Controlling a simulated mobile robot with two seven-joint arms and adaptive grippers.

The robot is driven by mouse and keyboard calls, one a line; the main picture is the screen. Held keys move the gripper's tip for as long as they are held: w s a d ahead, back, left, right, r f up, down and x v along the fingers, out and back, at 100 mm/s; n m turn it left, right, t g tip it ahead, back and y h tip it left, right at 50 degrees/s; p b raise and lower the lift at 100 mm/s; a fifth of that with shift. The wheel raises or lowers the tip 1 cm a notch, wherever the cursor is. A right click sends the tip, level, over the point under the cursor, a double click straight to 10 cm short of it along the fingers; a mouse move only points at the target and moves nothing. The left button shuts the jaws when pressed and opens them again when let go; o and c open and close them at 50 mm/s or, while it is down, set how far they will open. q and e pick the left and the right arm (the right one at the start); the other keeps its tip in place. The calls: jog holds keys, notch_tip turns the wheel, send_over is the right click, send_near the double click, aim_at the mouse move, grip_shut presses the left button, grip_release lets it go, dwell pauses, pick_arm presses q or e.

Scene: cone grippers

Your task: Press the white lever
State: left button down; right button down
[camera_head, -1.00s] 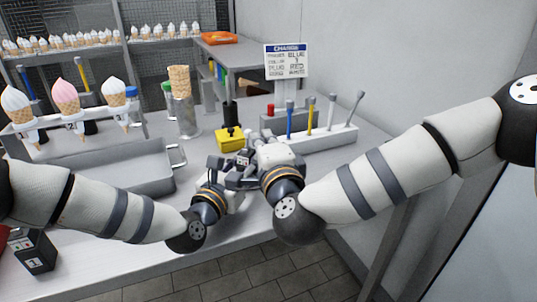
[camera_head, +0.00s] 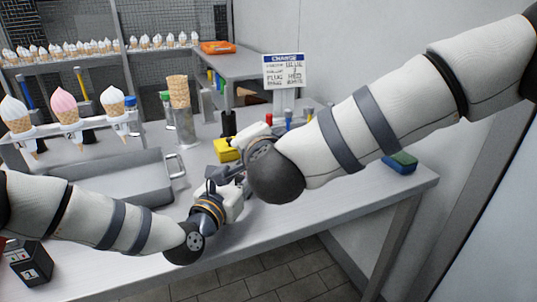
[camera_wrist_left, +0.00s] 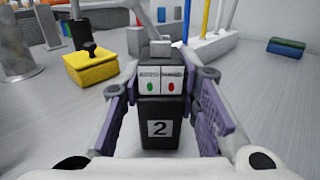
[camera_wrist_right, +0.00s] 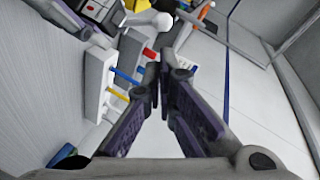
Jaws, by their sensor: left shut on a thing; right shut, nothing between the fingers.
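In the left wrist view my left gripper (camera_wrist_left: 158,92) is shut on a black device (camera_wrist_left: 160,132) marked 2, with a white panel showing green and red dots. A pale lever (camera_wrist_left: 147,18) rises above the device; I cannot tell for sure whether it joins it. In the right wrist view a white lever-like piece with a rounded end (camera_wrist_right: 152,20) lies beyond my right gripper (camera_wrist_right: 158,72), which is shut and empty. Contact is not visible. In the head view the left gripper (camera_head: 222,180) is low over the table; my right arm hides the right fingertips.
A yellow box with a black knob (camera_wrist_left: 92,66) stands left of the device. A white base (camera_wrist_right: 92,95) holds coloured levers. A blue-green sponge (camera_head: 400,162) lies at the right. A grey tray (camera_head: 110,180) and cone stand (camera_head: 75,128) are at the left.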

jog(key=d+r+v, duration=0.1)
jog(key=v, duration=1)
jog(key=shift+r, duration=0.35)
jog(key=shift+d, duration=0.1)
pick_arm(q)
jog(key=c, duration=1.2)
grip_release()
jog(key=shift+o, duration=0.2)
